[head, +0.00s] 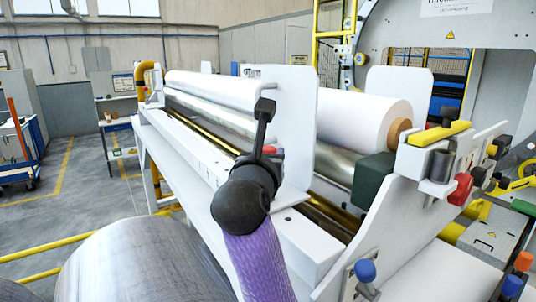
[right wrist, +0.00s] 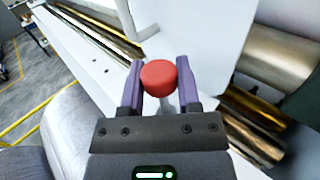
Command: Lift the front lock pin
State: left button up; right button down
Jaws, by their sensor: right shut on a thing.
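A red round knob, which I take for the front lock pin, shows in the right wrist view (right wrist: 158,75), with a pale rod running from it. In the head view a small bit of the red knob (head: 269,150) shows beside the upright white plate. My right gripper (right wrist: 159,82) has its purple fingers on either side of the knob and is shut on it. In the head view my right gripper (head: 272,153) is mostly hidden behind my dark wrist. How far the pin is seated cannot be seen. My left gripper is not in view.
The upright white plate (head: 290,112) stands close to my gripper. White rolls (head: 360,120) and metal rollers lie behind it. A side plate with a red knob (head: 460,188) and a blue knob (head: 365,271) is at right. A large metal cylinder (head: 140,265) is at lower left.

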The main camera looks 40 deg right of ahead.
aim_at(269, 147)
dwell(0.8)
notch_tip(269, 147, up, 3)
jog(key=shift+r+p, duration=0.1)
jog(key=shift+p, duration=1.15)
jog(key=shift+c, duration=1.6)
grip_release()
